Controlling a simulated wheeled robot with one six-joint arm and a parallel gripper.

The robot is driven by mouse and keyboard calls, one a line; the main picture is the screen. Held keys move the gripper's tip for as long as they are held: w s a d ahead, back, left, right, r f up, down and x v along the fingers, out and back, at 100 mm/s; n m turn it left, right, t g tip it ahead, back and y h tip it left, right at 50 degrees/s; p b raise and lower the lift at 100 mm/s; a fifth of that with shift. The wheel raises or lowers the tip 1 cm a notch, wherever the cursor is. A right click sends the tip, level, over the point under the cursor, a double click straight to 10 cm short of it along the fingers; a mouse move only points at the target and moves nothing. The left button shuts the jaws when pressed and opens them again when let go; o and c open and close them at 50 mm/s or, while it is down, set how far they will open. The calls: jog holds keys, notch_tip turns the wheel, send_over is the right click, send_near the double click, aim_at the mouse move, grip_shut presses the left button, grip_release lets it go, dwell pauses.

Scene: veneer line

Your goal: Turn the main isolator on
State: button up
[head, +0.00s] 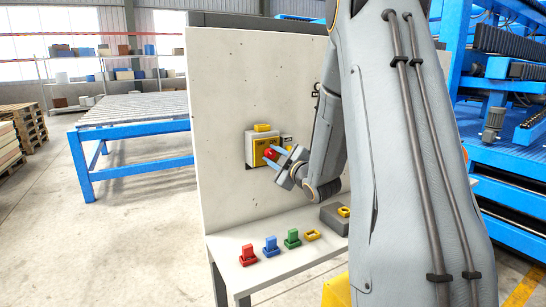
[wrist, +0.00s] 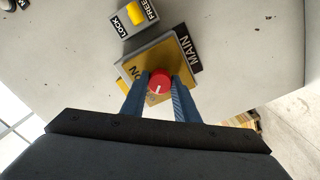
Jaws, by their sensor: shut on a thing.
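The main isolator (head: 251,149) is a grey box with a yellow face, mounted on the upright white panel. In the wrist view its yellow face (wrist: 144,65) sits beside a black MAIN label (wrist: 187,52), with ON lettering partly visible left of the knob. The red round knob (wrist: 160,80) has a short white pointer mark towards the lower left of the picture. My gripper (wrist: 160,84) is shut on this knob, one blue finger on each side. In the head view my gripper (head: 274,156) reaches the knob from the right.
A LOCK/FREE switch (wrist: 135,14) with a yellow lever is close to the isolator. Red (head: 248,255), blue (head: 271,247) and green (head: 292,239) pieces and a yellow ring (head: 312,235) lie on the bench below. A blue-framed roller table (head: 130,170) stands behind, left.

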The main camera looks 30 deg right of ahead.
jog(key=m, duration=0.4)
jog(key=shift+m, duration=0.3)
jog(key=m, duration=0.4)
jog(key=m+p, duration=0.1)
jog(key=m, duration=0.4)
jog(key=shift+m+p, duration=0.45)
jog(key=shift+m, duration=1.45)
jog(key=o, duration=1.1)
jog(key=shift+c, duration=0.2)
